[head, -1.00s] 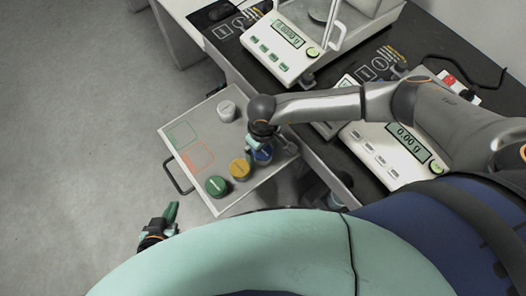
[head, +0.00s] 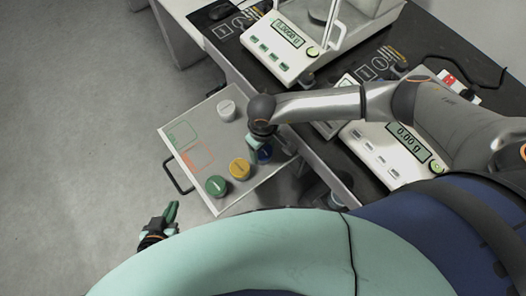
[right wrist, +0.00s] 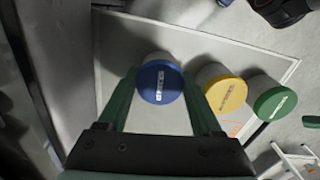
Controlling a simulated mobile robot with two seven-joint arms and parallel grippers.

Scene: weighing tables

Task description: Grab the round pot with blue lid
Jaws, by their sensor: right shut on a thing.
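The round pot with the blue lid (head: 264,155) stands in the open drawer in the head view, partly hidden by my right gripper (head: 259,146). In the right wrist view the blue lid (right wrist: 160,83) lies between the two green fingers of my right gripper (right wrist: 163,98), which is shut on the pot. My left gripper (head: 171,215) hangs low, outside the drawer on the left, apart from the pots. Its finger opening is not clear.
A yellow-lidded pot (head: 240,168) and a green-lidded pot (head: 216,186) stand beside the blue one. A white-lidded pot (head: 227,109) is further back. The drawer (head: 237,200) has low rims. Balances (head: 283,52) stand on the dark tabletop.

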